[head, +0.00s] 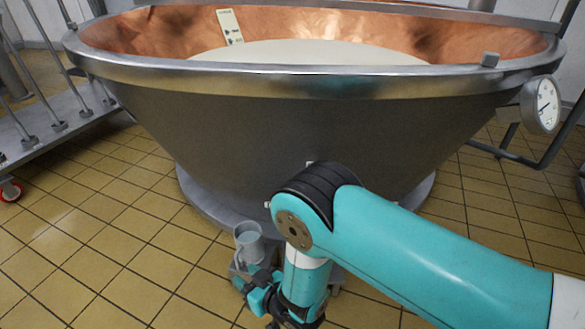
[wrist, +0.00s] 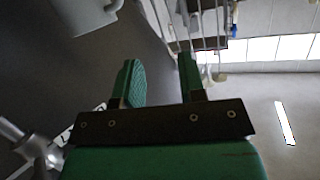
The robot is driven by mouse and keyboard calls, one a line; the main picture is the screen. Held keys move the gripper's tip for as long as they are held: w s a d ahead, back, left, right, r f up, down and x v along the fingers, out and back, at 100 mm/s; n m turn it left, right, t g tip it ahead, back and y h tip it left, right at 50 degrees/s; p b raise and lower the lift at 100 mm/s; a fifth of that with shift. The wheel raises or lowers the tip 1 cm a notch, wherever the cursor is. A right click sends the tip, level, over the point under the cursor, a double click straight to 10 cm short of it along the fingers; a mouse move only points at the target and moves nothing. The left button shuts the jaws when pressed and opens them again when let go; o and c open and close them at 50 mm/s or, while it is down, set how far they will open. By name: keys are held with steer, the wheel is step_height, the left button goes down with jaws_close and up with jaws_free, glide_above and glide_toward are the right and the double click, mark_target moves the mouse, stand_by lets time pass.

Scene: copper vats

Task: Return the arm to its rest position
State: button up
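My teal arm comes in from the lower right of the head view, bends at its elbow in front of the vat and hangs down from there. My gripper (wrist: 160,80) shows in the wrist view with its two green fingers apart and nothing between them. In the head view the arm's end is low at the bottom edge, and its fingers are hard to make out. A grey cup-like thing (head: 250,240) shows just above it; I cannot tell what it rests on. A light grey rounded thing (wrist: 85,15) shows at the wrist view's top left.
A large copper-lined vat (head: 300,120) holding pale liquid stands close behind the arm. A dial gauge (head: 543,105) is on its right side. A metal platform with railings (head: 50,115) and a red-wheeled caster stands at left. The tiled floor (head: 110,235) at lower left is clear.

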steer(key=w+d+r+m+g+h+p, duration=0.1)
steer(key=w+r, duration=0.2)
steer(key=r, duration=0.4)
steer(key=w+d+r+m+g+h, duration=0.1)
steer(key=w+r, duration=0.2)
steer(key=r, duration=0.4)
steer(key=s+d+r+g+h+p, duration=0.15)
steer(key=d+r, duration=0.45)
steer(key=r, duration=0.6)
steer(key=s+d+r+g+h+p, duration=0.2)
steer(key=s+d+r+g, duration=0.1)
steer(key=s+d+r, duration=0.7)
steer(key=s+d+r+g+h+p, duration=0.1)
steer(key=s+d+r+g+h, duration=0.15)
steer(key=s+d+r, duration=0.75)
step_height(320, 180, up, 34)
steer(key=s+a+y+p, duration=0.1)
steer(key=s+a+p, duration=0.1)
steer(key=p, duration=3.4)
steer(key=shift+a+g, duration=0.15)
steer(key=shift+g, duration=0.25)
